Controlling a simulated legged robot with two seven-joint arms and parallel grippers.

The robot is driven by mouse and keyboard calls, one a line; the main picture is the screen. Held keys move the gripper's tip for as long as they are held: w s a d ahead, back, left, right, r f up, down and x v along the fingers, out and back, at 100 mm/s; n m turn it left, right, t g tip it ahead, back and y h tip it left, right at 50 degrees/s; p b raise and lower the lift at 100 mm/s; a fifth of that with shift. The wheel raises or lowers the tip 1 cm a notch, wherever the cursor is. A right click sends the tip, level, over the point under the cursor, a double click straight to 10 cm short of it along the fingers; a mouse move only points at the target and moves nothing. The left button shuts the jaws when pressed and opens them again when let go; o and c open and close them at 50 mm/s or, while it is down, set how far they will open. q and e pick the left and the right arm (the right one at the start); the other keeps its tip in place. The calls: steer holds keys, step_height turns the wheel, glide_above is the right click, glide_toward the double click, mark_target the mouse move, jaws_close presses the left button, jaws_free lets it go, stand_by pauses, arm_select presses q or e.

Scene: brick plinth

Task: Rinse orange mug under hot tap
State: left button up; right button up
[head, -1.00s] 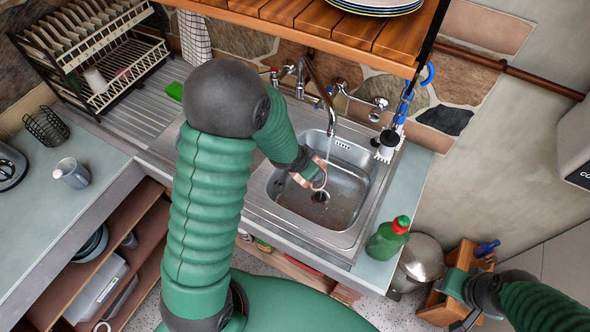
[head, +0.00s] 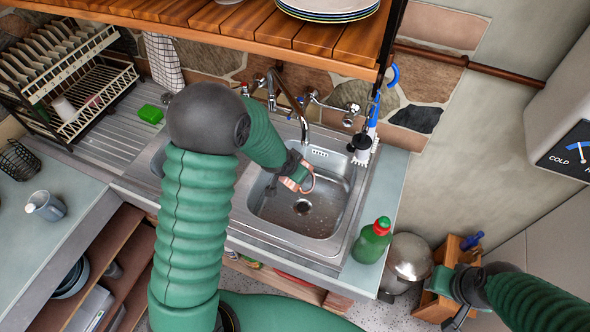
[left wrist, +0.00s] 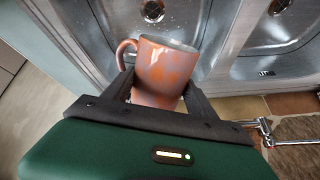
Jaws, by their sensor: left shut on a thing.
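The orange mug (left wrist: 166,72) is mottled orange and grey with a pale interior. In the left wrist view it sits between the dark fingers of my left gripper (left wrist: 160,92), handle to the left. In the head view the gripper (head: 296,180) holds it over the right sink basin (head: 330,221), mostly hidden, with its handle showing. The tap (head: 304,132) has its spout just behind and above the mug; I see no clear water stream. A wall box (head: 575,151) has a dial marked COLD. My right gripper (head: 462,318) is at the bottom right, partly cut off, apparently empty.
A green bottle (head: 372,241) stands on the counter right of the sink. A brush (head: 366,142) hangs behind it. A dish rack (head: 70,80) and a green sponge (head: 151,114) are left. A wooden shelf (head: 270,25) overhangs the tap.

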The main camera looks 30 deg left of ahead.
arm_select(q)
steer(key=shift+d+f, duration=0.1)
steer(key=shift+d, duration=0.1)
steer(key=shift+s+b, duration=0.15)
steer(key=shift+b, duration=0.15)
steer(key=shift+a, duration=0.3)
steer(key=shift+a+p, duration=0.15)
steer(key=shift+p, duration=0.25)
steer(key=shift+w, duration=0.2)
arm_select(e)
steer(key=shift+a+r, duration=0.1)
steer(key=shift+a, duration=0.1)
arm_select(q)
steer(key=shift+s+a, duration=0.35)
steer(key=shift+s, duration=0.1)
steer(key=s+a, duration=0.2)
steer(key=s, duration=0.5)
arm_select(e)
steer(key=shift+a+r, duration=0.2)
steer(key=shift+r, duration=0.05)
